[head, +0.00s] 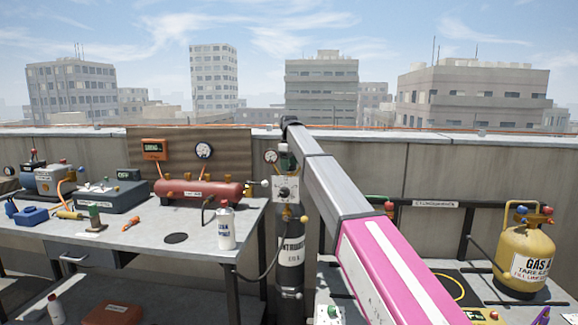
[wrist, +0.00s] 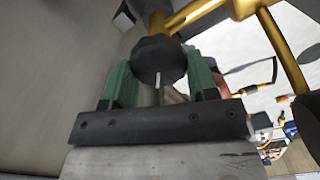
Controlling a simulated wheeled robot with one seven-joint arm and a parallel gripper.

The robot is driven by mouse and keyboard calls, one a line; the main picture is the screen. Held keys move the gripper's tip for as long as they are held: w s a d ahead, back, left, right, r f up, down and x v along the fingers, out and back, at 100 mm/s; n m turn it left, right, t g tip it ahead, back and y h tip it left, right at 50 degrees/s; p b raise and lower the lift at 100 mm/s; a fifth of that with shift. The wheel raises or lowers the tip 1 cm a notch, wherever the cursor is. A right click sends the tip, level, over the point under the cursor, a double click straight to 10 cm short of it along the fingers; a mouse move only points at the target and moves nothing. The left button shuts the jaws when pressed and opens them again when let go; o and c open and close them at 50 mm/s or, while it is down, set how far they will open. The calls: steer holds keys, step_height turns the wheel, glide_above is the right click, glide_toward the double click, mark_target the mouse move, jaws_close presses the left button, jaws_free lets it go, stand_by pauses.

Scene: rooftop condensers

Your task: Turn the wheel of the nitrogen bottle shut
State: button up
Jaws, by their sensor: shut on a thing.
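The nitrogen bottle (head: 291,270) is a dark cylinder with a white label, standing upright just right of the left workbench in the head view. Its wheel (wrist: 158,58) is black and lobed, with a pale line on its face, and fills the gap between my fingers in the wrist view. My gripper (wrist: 160,78) has two green fingers, one on each side of the wheel, and is shut on it. In the head view my gripper (head: 283,148) is small above the bottle's top, partly hidden by my arm. The wheel cannot be made out in the head view.
Yellow fittings (wrist: 195,12) lie close beside the wheel. A gauge (head: 270,157) and a white valve plate (head: 286,188) sit by the bottle's top. The workbench (head: 150,240) holds a red tank (head: 197,193) and a white bottle (head: 226,226). A yellow gas bottle (head: 526,255) stands far right.

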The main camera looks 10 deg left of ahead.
steer(key=shift+m, duration=0.4)
steer(key=o, duration=0.9)
steer(key=shift+r, duration=0.2)
step_height(320, 180, up, 10)
steer(key=shift+r, duration=0.25)
